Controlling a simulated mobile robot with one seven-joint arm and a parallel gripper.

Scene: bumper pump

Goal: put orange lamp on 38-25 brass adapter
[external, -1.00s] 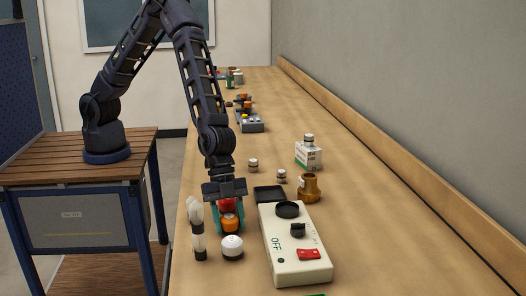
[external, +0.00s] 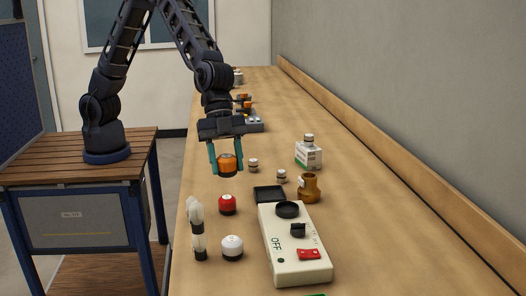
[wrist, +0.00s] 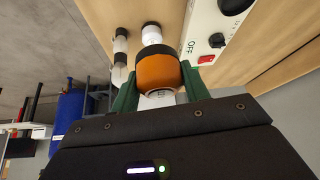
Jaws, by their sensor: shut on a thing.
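The orange lamp (external: 227,164) has a dark band and is held between the teal fingers of my gripper (external: 227,168), raised above the table. In the wrist view the orange lamp (wrist: 158,74) sits between the green fingers of my gripper (wrist: 158,88), its pale end toward the palm. The brass adapter (external: 309,190) stands upright on the table to the right of the gripper, beside the cream control box. A small white label or tag shows at its left side. The adapter is not recognisable in the wrist view.
The right side of the table is clear.

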